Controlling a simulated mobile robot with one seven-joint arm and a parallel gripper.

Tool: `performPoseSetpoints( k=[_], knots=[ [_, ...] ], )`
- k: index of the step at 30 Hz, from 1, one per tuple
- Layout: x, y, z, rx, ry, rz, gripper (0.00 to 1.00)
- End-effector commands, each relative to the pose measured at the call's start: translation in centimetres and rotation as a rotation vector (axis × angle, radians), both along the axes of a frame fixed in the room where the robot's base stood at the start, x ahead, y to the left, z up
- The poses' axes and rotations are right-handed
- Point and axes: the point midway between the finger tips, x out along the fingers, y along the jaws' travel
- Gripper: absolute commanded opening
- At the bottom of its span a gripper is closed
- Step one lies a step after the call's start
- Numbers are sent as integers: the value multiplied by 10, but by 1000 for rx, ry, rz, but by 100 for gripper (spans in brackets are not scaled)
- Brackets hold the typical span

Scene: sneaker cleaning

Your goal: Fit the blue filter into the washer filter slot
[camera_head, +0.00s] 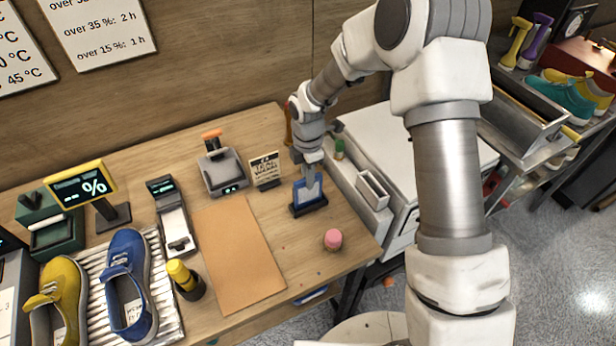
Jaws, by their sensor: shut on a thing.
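My gripper (309,184) points down over the right part of the wooden table and is shut on the blue filter (298,196). The blue filter is flat and upright, and its lower edge is at a dark holder (311,209) on the table. I cannot tell whether it sits in the holder or just above it. The fingers hide part of its face. A white machine (405,135), likely the washer, stands right of the table. A narrow open-topped recess (373,186) shows on its left side. I cannot tell whether this is the filter slot.
A small sign (265,169) stands just left of my gripper. A pink round item (333,239) lies in front, and a brown mat (238,255) lies to the left. A green-topped item (339,148) stands near the machine's back left.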

Motion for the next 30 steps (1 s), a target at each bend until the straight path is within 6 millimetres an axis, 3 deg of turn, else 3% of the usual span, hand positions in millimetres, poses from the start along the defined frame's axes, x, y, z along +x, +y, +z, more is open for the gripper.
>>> performPoseSetpoints(
  k=[30],
  knots=[
    [0, 0, 41, 0, 0, 0, 0]
  ],
)
